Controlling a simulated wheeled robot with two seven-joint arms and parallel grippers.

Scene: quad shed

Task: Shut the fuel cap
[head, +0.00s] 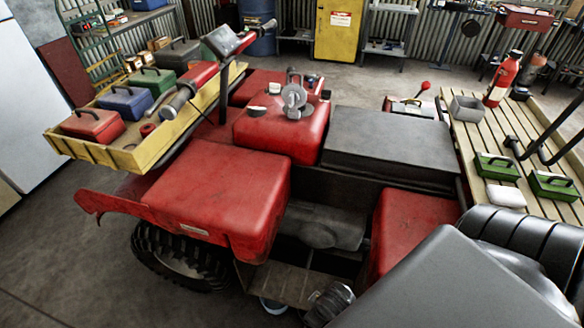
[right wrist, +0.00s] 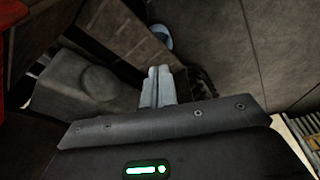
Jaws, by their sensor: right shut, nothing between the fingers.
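The fuel cap (head: 294,96) looks like a grey round lid standing raised on top of the red tank (head: 283,130), in the upper middle of the head view. It appears open, tilted up from the tank. Whether a filler opening lies behind it is hidden. My right gripper (right wrist: 157,85) shows in the right wrist view, its two pale fingers together and empty. It points down toward the quad's footwell and the floor, with no cap in that view. My left gripper is not in view.
A wooden tray (head: 88,153) with several toolboxes sits over the quad's front left. A black box (head: 390,145) lies beside the tank. The space above the tank looks clear.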

